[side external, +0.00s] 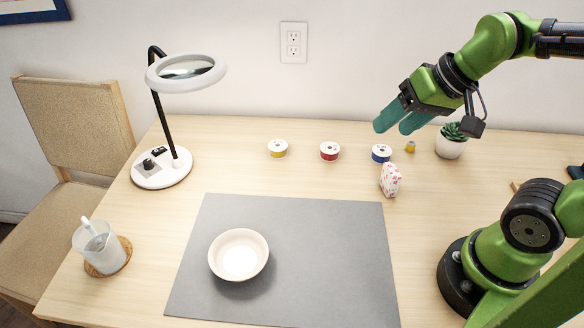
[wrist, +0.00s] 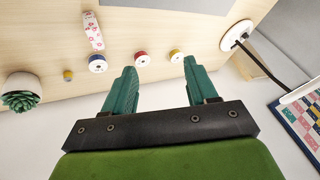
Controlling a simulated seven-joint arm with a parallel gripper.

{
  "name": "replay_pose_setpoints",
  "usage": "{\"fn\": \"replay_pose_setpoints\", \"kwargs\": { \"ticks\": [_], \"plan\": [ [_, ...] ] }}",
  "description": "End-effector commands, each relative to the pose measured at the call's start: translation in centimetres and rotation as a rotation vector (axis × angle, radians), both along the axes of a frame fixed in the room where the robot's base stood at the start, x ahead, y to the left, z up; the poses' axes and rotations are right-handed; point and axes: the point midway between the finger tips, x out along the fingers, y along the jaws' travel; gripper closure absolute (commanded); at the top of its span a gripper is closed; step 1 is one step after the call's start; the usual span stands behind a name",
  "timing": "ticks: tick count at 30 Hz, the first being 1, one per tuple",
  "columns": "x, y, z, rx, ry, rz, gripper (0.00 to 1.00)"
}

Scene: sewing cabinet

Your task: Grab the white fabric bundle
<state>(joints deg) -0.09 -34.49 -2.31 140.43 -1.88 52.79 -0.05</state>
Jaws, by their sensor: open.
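In the wrist view the fabric bundle (wrist: 94,31) shows at the upper left, beyond the blue spool. My gripper (side external: 393,124) is open and empty, raised above the back of the table, farther back than the bundle and apart from it. In the wrist view the two teal fingers of my gripper (wrist: 160,70) are spread, with the bundle up and left of them.
Blue (side external: 381,153), red (side external: 329,151) and yellow (side external: 278,148) spools line the back. A small yellow item (side external: 410,147) and potted plant (side external: 451,141) stand right. A bowl (side external: 239,255) sits on the grey mat (side external: 330,230).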

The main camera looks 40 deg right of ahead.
Motion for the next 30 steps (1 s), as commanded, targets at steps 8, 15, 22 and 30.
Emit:
{"fn": "replay_pose_setpoints", "kwargs": {
  "ticks": [8, 15, 22, 30],
  "plan": [
    [3.2, -5.8, -3.9, -0.064, 0.359, -0.093, 0.43],
    [3.5, -9.2, -4.3, -0.122, 0.519, -0.156, 0.43],
    [3.1, -9.1, -7.8, -0.121, 0.535, -0.153, 0.43],
    [3.1, -9.0, -13.5, -0.12, 0.533, -0.155, 0.43]
  ]
}}
